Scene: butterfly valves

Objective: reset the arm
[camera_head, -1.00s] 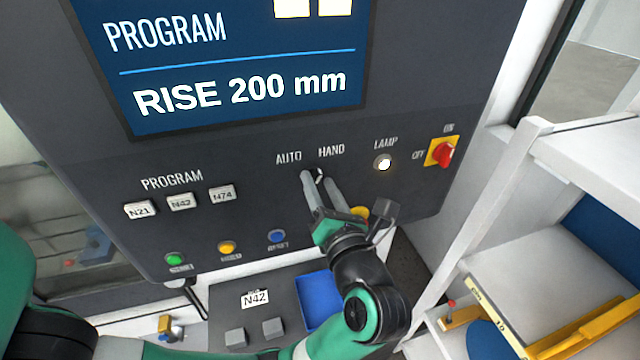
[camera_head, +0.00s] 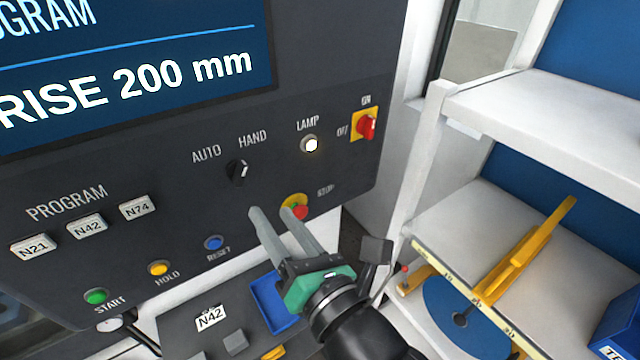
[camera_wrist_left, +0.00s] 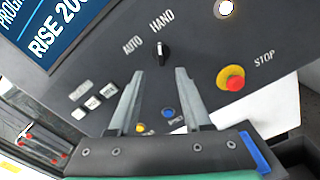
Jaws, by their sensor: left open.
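My left gripper (camera_head: 285,220) is open and empty in front of the control panel, below the AUTO/HAND selector and beside the STOP button. Its two grey fingers also show in the left wrist view (camera_wrist_left: 162,85), apart, with the panel behind them. The black AUTO/HAND selector knob (camera_head: 237,172) stands free of the fingers; it also shows in the left wrist view (camera_wrist_left: 163,50), its white mark close to upright. My right gripper is not in view.
The panel carries the red STOP button (camera_head: 296,208), blue RESET (camera_head: 213,243), yellow HOLD (camera_head: 160,269), green START (camera_head: 96,296), a lit lamp (camera_head: 311,145) and a red switch (camera_head: 366,125). A blue tray (camera_head: 268,305) lies below. White shelves (camera_head: 560,112) stand on the right.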

